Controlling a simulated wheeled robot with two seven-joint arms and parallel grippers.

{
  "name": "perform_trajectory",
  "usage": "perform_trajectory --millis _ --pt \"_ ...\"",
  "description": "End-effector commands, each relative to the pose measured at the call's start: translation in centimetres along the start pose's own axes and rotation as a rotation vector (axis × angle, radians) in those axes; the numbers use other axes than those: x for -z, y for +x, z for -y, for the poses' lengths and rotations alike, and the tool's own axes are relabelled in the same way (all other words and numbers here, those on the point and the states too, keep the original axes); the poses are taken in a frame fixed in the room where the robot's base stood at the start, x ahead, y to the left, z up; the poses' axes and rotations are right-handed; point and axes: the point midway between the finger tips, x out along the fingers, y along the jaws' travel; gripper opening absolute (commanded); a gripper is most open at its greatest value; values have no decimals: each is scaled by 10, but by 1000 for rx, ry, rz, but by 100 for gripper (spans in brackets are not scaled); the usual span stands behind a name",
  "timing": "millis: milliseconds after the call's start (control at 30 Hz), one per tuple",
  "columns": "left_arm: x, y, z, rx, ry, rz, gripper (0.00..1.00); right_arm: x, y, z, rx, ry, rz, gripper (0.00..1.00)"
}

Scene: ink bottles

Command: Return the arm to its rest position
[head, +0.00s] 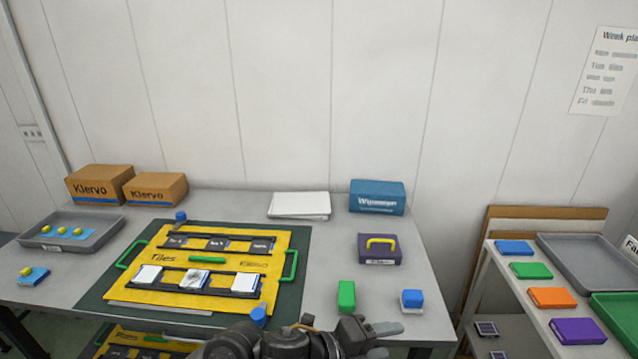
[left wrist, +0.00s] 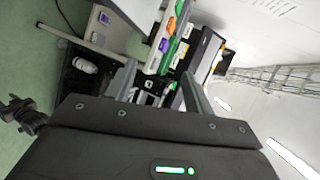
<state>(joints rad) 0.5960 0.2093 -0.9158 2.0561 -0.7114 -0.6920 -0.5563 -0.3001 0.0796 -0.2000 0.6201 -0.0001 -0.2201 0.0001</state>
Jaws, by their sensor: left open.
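My left gripper (head: 382,340) is low in the head view, at the front edge of the table, right of the yellow board. In the left wrist view its two grey fingers (left wrist: 160,90) stand apart with nothing held between them. The rest of the left arm runs out of the bottom of the head view. My right gripper is not seen in the head view. A dark jointed shape at the left edge of the left wrist view is too unclear to name.
A yellow board (head: 180,258) with tiles lies on the table. A green block (head: 346,296), a blue-and-white block (head: 411,300) and a purple box (head: 380,250) stand near the gripper. A shelf rack (head: 490,275) with coloured boxes is at right. Cardboard boxes (head: 100,184) stand back left.

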Motion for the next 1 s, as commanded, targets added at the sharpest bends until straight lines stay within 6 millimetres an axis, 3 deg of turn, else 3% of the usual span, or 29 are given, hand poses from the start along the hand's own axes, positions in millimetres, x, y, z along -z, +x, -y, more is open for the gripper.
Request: perform_trajectory --millis 167,333,400,500,600,800,967,1000 --pt "-39 -46 -47 64 -613 305 52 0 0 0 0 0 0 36" --pt "-60 -122 -144 52 -1195 644 52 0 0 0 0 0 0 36" --pt "-56 -155 -183 36 -1389 774 52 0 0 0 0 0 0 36" --pt "-43 -194 -226 13 -1591 923 52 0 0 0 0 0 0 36" --pt "-27 -226 -258 -6 -1737 1041 52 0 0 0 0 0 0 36" --pt "6 -278 -301 -38 -1951 1241 52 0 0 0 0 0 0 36" --pt "36 -316 -326 -62 -2088 1389 52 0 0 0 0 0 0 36" --pt "29 -306 -338 -68 -2084 1385 52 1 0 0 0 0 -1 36"
